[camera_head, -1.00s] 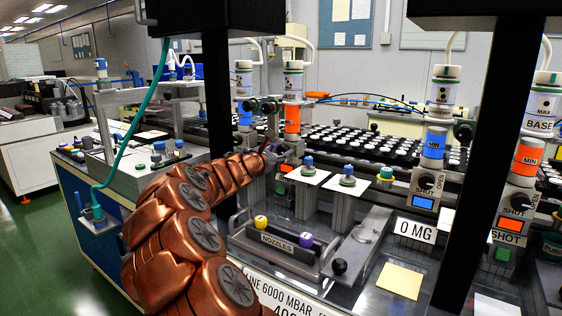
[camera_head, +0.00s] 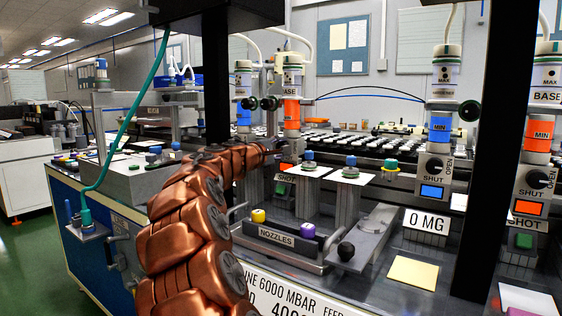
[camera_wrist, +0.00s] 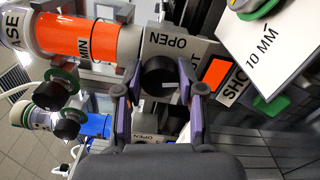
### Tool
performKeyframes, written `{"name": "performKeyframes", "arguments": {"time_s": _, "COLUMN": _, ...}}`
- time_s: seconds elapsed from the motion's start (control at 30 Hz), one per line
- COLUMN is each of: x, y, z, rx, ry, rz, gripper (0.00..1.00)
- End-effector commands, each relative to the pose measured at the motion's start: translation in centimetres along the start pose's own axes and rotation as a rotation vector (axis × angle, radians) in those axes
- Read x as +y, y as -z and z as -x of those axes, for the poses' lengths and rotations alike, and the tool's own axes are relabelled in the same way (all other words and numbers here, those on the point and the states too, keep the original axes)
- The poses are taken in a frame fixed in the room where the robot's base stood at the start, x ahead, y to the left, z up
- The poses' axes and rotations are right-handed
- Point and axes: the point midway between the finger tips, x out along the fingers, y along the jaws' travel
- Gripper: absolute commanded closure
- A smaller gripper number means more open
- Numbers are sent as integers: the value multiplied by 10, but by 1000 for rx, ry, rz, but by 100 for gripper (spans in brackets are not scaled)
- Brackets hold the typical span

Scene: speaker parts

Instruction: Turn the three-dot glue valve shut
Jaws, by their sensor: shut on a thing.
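In the wrist view, my gripper (camera_wrist: 164,92) has its purple fingers on either side of a black round knob (camera_wrist: 158,74) and is shut on it. The knob has a pale mark pointing to the picture's right. It sits on a grey block with an OPEN label (camera_wrist: 168,41); the SHUT lettering is mostly covered by a finger. The block joins a cylinder with an orange MIN band (camera_wrist: 60,37) and a BASE label. In the head view this orange-banded cylinder (camera_head: 292,112) stands beyond my arm, which hides the knob. I cannot read its dots.
A blue-banded cylinder (camera_head: 242,105) stands close to the left. Two more valve stations, blue (camera_head: 439,125) and orange (camera_head: 538,140), stand at the right behind a black post (camera_head: 486,150). A nozzle tray (camera_head: 285,245) and white cards lie in front.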

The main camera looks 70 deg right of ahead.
Motion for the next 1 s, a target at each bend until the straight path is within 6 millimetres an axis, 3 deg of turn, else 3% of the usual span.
{"name": "performKeyframes", "arguments": {"time_s": 0.03, "x": -7, "y": 2, "z": 0, "rx": 1, "ry": 1, "rz": -38, "gripper": 96}}
{"name": "performKeyframes", "arguments": {"time_s": 0.4, "x": -4, "y": 2, "z": 0, "rx": 2, "ry": 1, "rz": -226, "gripper": 96}}
{"name": "performKeyframes", "arguments": {"time_s": 1.0, "x": -2, "y": 0, "z": 0, "rx": -1, "ry": 3, "rz": -270, "gripper": 96}}
